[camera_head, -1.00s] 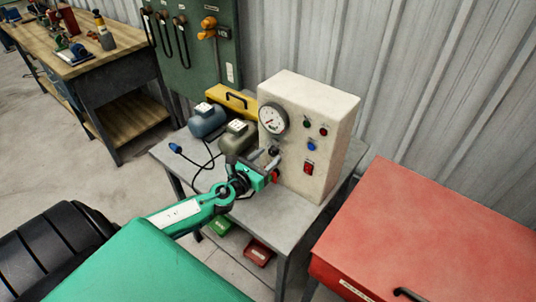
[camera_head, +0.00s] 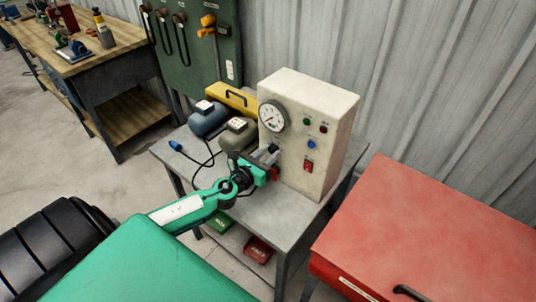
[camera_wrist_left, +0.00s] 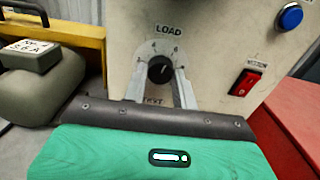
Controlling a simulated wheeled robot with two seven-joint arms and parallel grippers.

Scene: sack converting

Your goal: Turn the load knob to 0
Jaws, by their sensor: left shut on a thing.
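The load knob (camera_wrist_left: 160,69) is a round black knob with a pale pointer mark, under the word LOAD on the cream control box (camera_head: 307,140). Its mark seems to point up and slightly right in the left wrist view; the scale figures are too small to read surely. My left gripper (camera_wrist_left: 161,64) has one grey finger on each side of the knob and is shut on it. In the head view the left gripper (camera_head: 271,151) is at the box's front, largely hiding the knob. My right gripper is not in view.
A round dial gauge (camera_head: 273,116) sits above the knob. A blue button (camera_wrist_left: 290,17) and a red rocker switch (camera_wrist_left: 244,82) are to the right. Grey-green motors (camera_head: 238,136) stand left on the grey table (camera_head: 262,214). A red cabinet (camera_head: 435,230) stands at right.

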